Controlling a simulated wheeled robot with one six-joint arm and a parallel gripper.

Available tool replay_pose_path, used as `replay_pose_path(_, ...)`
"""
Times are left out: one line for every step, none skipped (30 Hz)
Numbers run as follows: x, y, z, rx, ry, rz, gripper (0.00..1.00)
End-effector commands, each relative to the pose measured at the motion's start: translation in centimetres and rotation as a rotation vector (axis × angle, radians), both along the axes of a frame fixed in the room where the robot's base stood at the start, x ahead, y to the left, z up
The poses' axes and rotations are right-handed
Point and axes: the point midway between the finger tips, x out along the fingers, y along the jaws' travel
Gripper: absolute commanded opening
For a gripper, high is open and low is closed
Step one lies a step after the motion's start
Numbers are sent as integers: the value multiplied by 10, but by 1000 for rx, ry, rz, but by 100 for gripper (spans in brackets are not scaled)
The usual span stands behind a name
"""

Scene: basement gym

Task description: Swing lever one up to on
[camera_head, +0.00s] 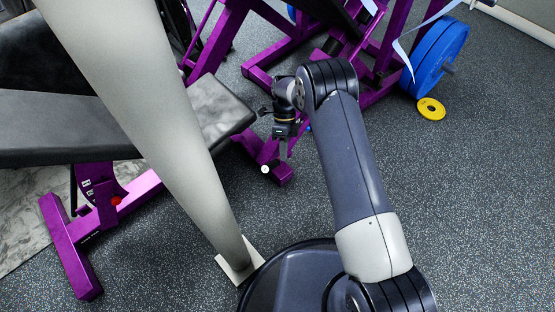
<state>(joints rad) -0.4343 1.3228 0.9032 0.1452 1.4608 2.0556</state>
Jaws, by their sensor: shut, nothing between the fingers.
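I cannot make out any lever marked one or any on mark in the head view. My gripper (289,150) is at the end of my arm, left of the picture's middle. It points down, is small in the picture, and is shut and empty. It is in front of the foot of a purple machine frame (276,174). I cannot tell whether it touches anything. My arm covers part of the view behind it.
A grey padded bench (60,155) on a purple frame stands at the left. Purple gym machinery (270,80) fills the top middle. Blue weight plates (440,57) and a yellow disc (431,109) are at the upper right. The speckled floor (480,200) at the right is clear.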

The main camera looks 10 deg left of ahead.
Motion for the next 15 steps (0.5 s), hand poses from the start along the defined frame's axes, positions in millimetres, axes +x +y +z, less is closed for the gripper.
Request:
replay_pose_path(7,1,12,1,-3,-1,0)
replay_pose_path(10,2,16,1,-1,0,0)
replay_pose_path(14,2,22,0,-1,0,0)
replay_pose_path(17,2,26,0,0,0,0)
replay_pose_path(19,3,29,0,-1,0,0)
replay_pose_path(22,3,33,-1,1,0,0)
replay_pose_path(23,4,35,-1,0,1,0)
replay_pose_path(25,4,37,-1,0,1,0)
replay_pose_path(26,4,39,-2,1,1,0)
replay_pose_path(27,4,41,-3,2,0,0)
replay_pose_path(28,4,41,-3,2,0,0)
replay_pose_path(28,4,42,-3,2,0,0)
replay_pose_path(29,4,43,-3,2,0,0)
replay_pose_path(29,4,43,-3,2,0,0)
replay_pose_path(29,4,43,-3,2,0,0)
